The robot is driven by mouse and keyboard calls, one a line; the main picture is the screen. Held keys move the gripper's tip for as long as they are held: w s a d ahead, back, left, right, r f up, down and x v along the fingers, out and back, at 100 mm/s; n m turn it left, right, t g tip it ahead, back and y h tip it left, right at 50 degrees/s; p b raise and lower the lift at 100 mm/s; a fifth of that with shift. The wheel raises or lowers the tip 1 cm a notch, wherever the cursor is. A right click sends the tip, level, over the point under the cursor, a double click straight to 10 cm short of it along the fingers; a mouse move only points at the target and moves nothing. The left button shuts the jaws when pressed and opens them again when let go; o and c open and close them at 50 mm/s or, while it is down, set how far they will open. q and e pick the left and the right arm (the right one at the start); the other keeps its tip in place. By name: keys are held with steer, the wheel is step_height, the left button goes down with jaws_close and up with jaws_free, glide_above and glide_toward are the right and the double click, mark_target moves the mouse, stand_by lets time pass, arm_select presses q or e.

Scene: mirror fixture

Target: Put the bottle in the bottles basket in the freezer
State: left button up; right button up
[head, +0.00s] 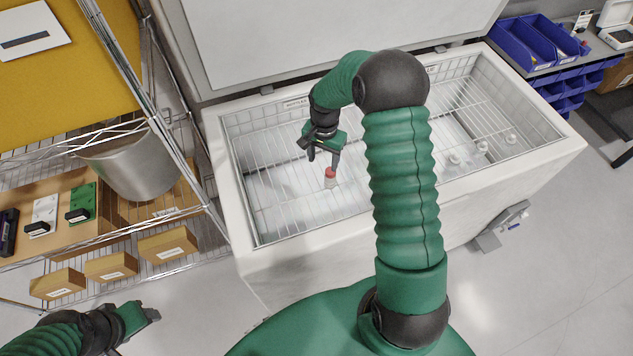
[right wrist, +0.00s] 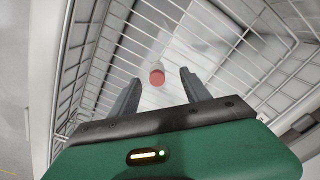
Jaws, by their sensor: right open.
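A small bottle (head: 330,178) with a red cap and pale body stands in the left wire basket (head: 262,215) of the open chest freezer (head: 300,262). A small label (head: 296,103) sits at that basket's back rim, too small to read surely. My right gripper (head: 323,158) is over this basket, open and empty, its fingers pointing down just above the bottle. In the right wrist view the red cap (right wrist: 157,77) shows beyond and between the two spread fingers (right wrist: 160,93), apart from them. My left gripper (head: 152,314) is low at the left, away from the freezer; its jaw opening is unclear.
The right wire basket (head: 480,90) holds several small whitish bottles (head: 482,147). The freezer lid (head: 330,40) stands open behind. A wire shelf (head: 110,130) with a metal pot (head: 140,165) and cardboard boxes stands left. Blue bins (head: 540,45) stand at the far right. The left basket has free floor around the bottle.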

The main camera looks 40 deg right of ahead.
steer(key=s+a+r+n+t, duration=0.1)
steer(key=s+a+r+n, duration=0.3)
steer(key=a, duration=0.5)
steer(key=s+a+r+n+t, duration=0.1)
steer(key=s+a+r+n, duration=0.3)
steer(key=s+a+n, duration=0.5)
steer(key=shift+s+a+r, duration=0.3)
steer(key=shift+a, duration=0.25)
steer(key=shift+d, duration=0.3)
steer(key=shift+a, duration=0.1)
